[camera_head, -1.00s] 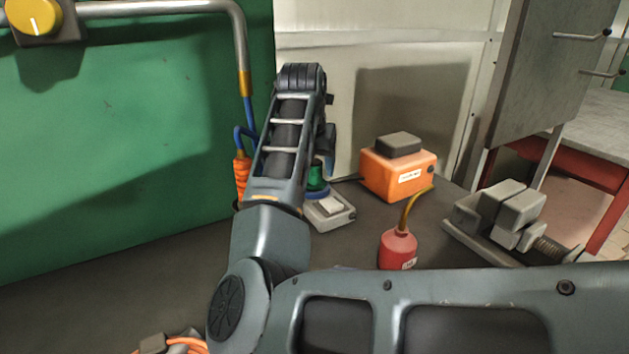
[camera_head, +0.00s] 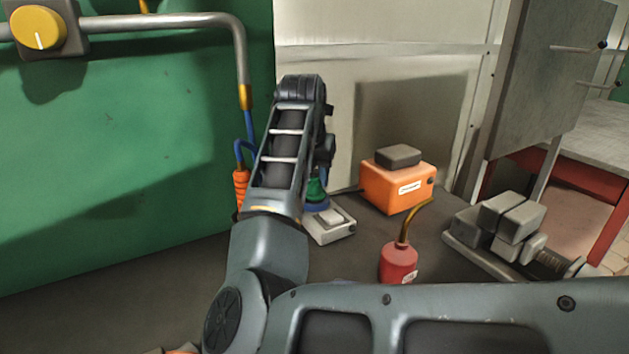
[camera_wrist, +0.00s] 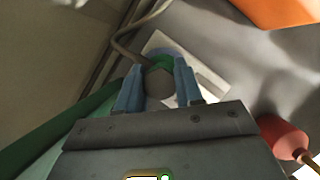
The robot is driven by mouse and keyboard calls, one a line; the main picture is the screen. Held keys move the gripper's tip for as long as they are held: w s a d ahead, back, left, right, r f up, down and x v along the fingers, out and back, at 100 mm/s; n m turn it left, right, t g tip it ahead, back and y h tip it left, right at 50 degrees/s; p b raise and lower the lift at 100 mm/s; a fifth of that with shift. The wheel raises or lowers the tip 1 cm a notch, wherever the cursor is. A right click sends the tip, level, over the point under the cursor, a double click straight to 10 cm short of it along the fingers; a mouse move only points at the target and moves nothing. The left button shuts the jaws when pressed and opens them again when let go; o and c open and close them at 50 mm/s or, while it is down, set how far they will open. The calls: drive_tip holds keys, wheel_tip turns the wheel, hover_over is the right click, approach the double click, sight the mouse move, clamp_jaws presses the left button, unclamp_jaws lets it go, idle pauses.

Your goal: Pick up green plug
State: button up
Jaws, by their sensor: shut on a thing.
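The green plug (camera_head: 316,189) shows in the head view just right of my forearm, above a blue ring (camera_head: 316,207) on a pale grey box (camera_head: 330,229). In the wrist view the green plug (camera_wrist: 164,62) sits between the two blue-grey fingers of my gripper (camera_wrist: 158,78), with a round grey part in front of it. My gripper is shut on the plug. The blue ring and pale box lie behind it in that view. My arm hides the gripper in the head view. I cannot tell whether the plug is clear of the ring.
An orange box (camera_head: 396,187) with a dark block on top stands behind to the right. A red oil can (camera_head: 399,262) with a bent spout is nearer, and a grey vise (camera_head: 510,228) is farther right. A green panel (camera_head: 120,150) closes the left side.

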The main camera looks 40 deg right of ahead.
drive_tip(key=shift+r, duration=0.5)
wheel_tip(320, 180, up, 3)
drive_tip(key=shift+f, duration=0.1)
drive_tip(key=s+d+r+p, duration=0.1)
drive_tip(key=s+d+r, duration=0.7)
drive_tip(key=r, duration=0.4)
drive_tip(key=shift+s, duration=0.25)
drive_tip(key=shift+a+f, duration=0.1)
